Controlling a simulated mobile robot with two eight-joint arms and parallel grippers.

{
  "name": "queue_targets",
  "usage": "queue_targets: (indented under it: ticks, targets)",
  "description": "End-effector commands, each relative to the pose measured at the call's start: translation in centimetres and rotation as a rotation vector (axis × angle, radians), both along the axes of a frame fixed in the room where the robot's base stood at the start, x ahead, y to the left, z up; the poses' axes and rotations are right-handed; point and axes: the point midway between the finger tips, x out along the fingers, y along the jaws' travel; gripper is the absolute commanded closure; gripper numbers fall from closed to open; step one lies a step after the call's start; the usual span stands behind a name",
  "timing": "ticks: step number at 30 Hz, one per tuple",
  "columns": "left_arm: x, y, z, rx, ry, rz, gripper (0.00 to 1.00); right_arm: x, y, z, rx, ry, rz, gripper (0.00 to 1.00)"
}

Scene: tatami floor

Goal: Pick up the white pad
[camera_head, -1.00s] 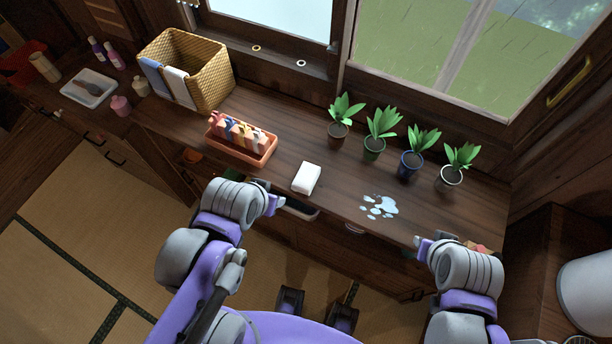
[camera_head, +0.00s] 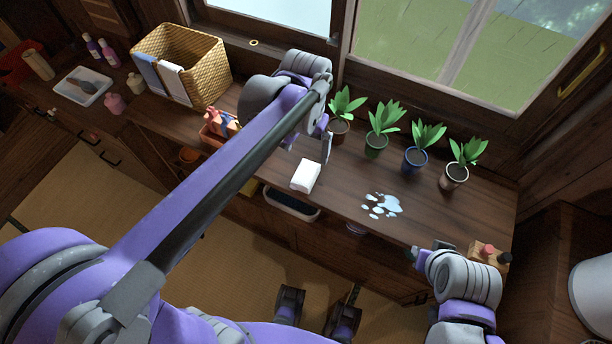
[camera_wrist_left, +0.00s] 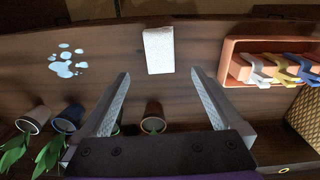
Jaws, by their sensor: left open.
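The white pad (camera_head: 305,176) lies flat on the dark wooden counter, near its front edge. It also shows in the left wrist view (camera_wrist_left: 159,50), just beyond the fingertips. My left gripper (camera_head: 326,148) is above the counter, close behind the pad. In the left wrist view its two fingers (camera_wrist_left: 160,74) are spread apart with nothing between them, pointing toward the pad but not around it. My right gripper (camera_head: 415,255) is low at the counter's front edge on the right; its jaws are too small to read.
An orange tray (camera_wrist_left: 234,68) with several coloured items stands beside the pad, partly hidden by my left arm in the head view. Several potted plants (camera_head: 376,145) line the back. A pale puddle (camera_head: 381,206) lies right of the pad. A wicker basket (camera_head: 205,78) stands left.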

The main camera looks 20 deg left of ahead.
Motion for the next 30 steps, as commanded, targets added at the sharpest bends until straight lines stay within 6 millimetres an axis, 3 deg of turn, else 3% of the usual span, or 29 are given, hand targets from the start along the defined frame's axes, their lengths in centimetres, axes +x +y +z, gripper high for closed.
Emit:
queue_targets:
  ticks: [9,17,24,30]
  targets:
    - [0.3,-0.1,-4.3,0.001,0.01,-0.002,0.0,-0.1,0.0,-0.6,0.0,0.002,0.0,0.76]
    - [0.2,-0.1,-6.5,0.001,0.009,-0.002,0.0,-0.1,0.0,-0.8,0.0,0.003,0.0,0.76]
    - [0.0,0.0,-10.0,0.001,0.009,-0.002,0.0,-0.2,0.0,-1.1,0.0,0.004,0.0,0.76]
    - [-0.1,0.0,-10.9,0.001,0.009,-0.002,0.0,-0.2,0.0,-1.2,0.0,0.004,0.0,0.76]
